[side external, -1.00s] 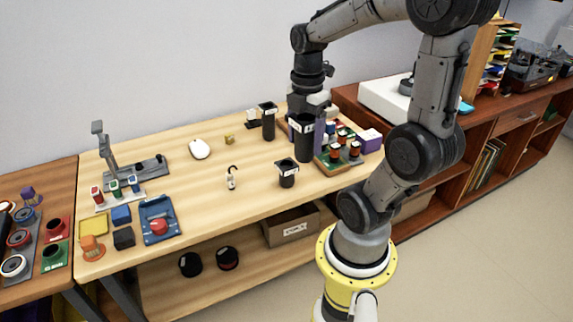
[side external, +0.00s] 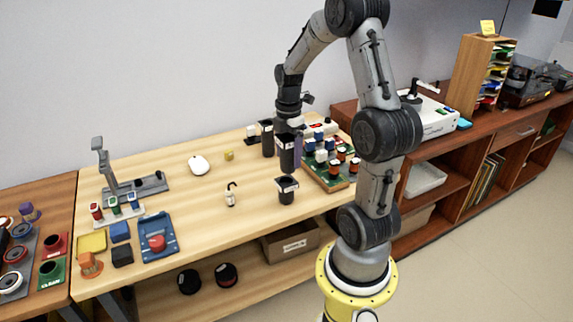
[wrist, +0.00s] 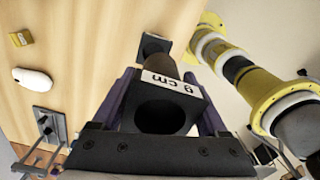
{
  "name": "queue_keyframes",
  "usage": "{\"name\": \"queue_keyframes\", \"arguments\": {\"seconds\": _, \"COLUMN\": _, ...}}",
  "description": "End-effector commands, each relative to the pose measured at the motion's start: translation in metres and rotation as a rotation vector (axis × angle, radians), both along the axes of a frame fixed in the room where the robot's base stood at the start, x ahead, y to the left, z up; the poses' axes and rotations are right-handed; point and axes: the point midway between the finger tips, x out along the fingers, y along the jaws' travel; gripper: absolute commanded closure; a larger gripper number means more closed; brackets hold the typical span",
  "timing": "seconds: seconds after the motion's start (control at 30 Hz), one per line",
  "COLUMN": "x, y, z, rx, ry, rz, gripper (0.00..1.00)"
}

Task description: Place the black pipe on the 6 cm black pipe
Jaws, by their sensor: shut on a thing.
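My gripper (side external: 290,145) is shut on a black pipe (side external: 286,158), which hangs upright with a white label near its square top flange. In the wrist view the held pipe (wrist: 163,115) sits between the purple fingers, and its label shows a digit and "cm", upside down. A short black pipe (side external: 287,194) with a labelled square top stands on the table. In the wrist view the short pipe's flange (wrist: 151,44) shows beyond the held pipe, partly covered.
Another black pipe (side external: 267,140) stands behind, to the left of my gripper. A green board with several coloured pieces (side external: 328,180) lies to the right. A white mouse (side external: 199,164) and a small hook-shaped object (side external: 230,197) lie left. The table between is clear.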

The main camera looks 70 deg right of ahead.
Motion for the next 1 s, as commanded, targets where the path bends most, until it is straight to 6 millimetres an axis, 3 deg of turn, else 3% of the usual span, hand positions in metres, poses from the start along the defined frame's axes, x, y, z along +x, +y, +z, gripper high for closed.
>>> {"name": "queue_keyframes", "arguments": {"seconds": 0.17, "x": 0.006, "y": -0.007, "z": -0.01, "rx": 0.0, "ry": 0.0, "rz": 0.0, "gripper": 0.79}}
{"name": "queue_keyframes", "arguments": {"seconds": 0.43, "x": 0.009, "y": -0.01, "z": -0.043, "rx": 0.0, "ry": 0.0, "rz": 0.0, "gripper": 0.8}}
{"name": "queue_keyframes", "arguments": {"seconds": 0.87, "x": 0.009, "y": -0.009, "z": -0.049, "rx": 0.0, "ry": 0.0, "rz": 0.0, "gripper": 0.8}}
{"name": "queue_keyframes", "arguments": {"seconds": 0.9, "x": 0.009, "y": -0.009, "z": -0.048, "rx": 0.0, "ry": 0.0, "rz": 0.0, "gripper": 0.18}}
{"name": "queue_keyframes", "arguments": {"seconds": 1.0, "x": 0.009, "y": -0.009, "z": -0.048, "rx": 0.0, "ry": 0.0, "rz": 0.0, "gripper": 0.0}}
